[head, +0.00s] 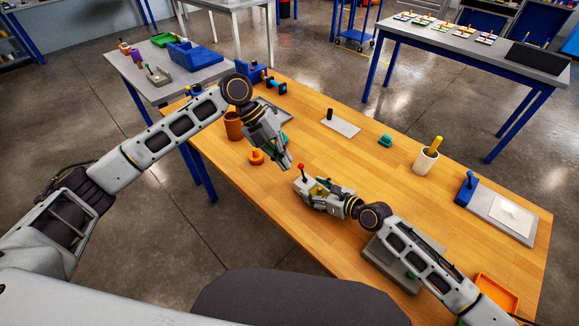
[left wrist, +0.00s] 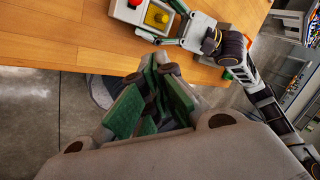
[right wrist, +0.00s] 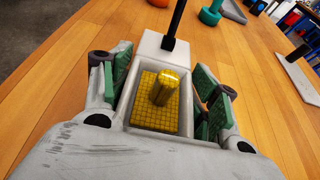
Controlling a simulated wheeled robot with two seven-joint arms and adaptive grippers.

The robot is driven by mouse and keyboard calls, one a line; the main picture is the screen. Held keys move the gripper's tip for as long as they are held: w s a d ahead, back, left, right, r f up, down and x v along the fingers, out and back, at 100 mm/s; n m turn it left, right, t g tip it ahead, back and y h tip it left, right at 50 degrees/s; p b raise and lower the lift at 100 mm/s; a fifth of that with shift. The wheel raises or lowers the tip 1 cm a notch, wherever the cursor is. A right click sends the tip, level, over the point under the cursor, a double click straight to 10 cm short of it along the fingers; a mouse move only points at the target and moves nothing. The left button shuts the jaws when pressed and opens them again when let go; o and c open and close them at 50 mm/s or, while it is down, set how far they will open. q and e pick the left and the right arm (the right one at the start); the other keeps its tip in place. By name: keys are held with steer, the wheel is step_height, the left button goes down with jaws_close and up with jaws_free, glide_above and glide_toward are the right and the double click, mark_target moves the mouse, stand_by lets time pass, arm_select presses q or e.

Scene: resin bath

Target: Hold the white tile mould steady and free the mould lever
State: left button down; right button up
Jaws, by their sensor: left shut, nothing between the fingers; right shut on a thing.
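The white tile mould (head: 306,186) sits on the wooden table, with a yellow gridded piece with a knob (right wrist: 163,90) in its recess. The mould lever (head: 302,172) stands up from its end block, a black rod with a red ball; in the right wrist view the rod (right wrist: 175,22) is cut off at the top. My right gripper (right wrist: 162,82) is shut on the mould, one finger along each side wall. My left gripper (head: 288,166) is shut and empty, above the table just behind and left of the lever, apart from it. The left wrist view also shows the red ball (left wrist: 135,3).
An orange knobbed piece (head: 256,157) and a brown cup (head: 233,126) stand left of the mould. A black-handled white plate (head: 341,127), a teal piece (head: 385,140) and a white cup (head: 425,161) lie beyond. A grey block (head: 385,262) lies under my right arm.

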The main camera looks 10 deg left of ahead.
arm_select(q)
steer(key=shift+s+d+r+v, duration=0.1)
steer(key=shift+d+v, duration=0.05)
steer(key=shift+v, duration=1)
steer(key=shift+s+d+r+v, duration=0.15)
steer(key=shift+v, duration=1)
steer(key=shift+w+f, duration=0.1)
steer(key=shift+f, duration=0.05)
steer(key=n+t, duration=0.3)
steer(key=t, duration=0.2)
glide_toward(302, 171)
steer(key=w+a+f, duration=0.2)
steer(key=a, duration=0.1)
steer(key=shift+a+f+t+h, duration=0.55)
steer(key=shift+f+t+h, duration=0.55)
steer(key=shift+f+t, duration=1.2)
steer(key=s+m+t+h, duration=0.1)
steer(key=s+h, duration=0.3)
steer(key=s, duration=0.5)
steer(key=shift+s+d+m+t, duration=0.2)
steer(key=shift+d+m+t, duration=0.2)
steer(key=shift+m, duration=0.4)
steer(key=shift+r, duration=0.15)
steer(key=shift+x, duration=5)
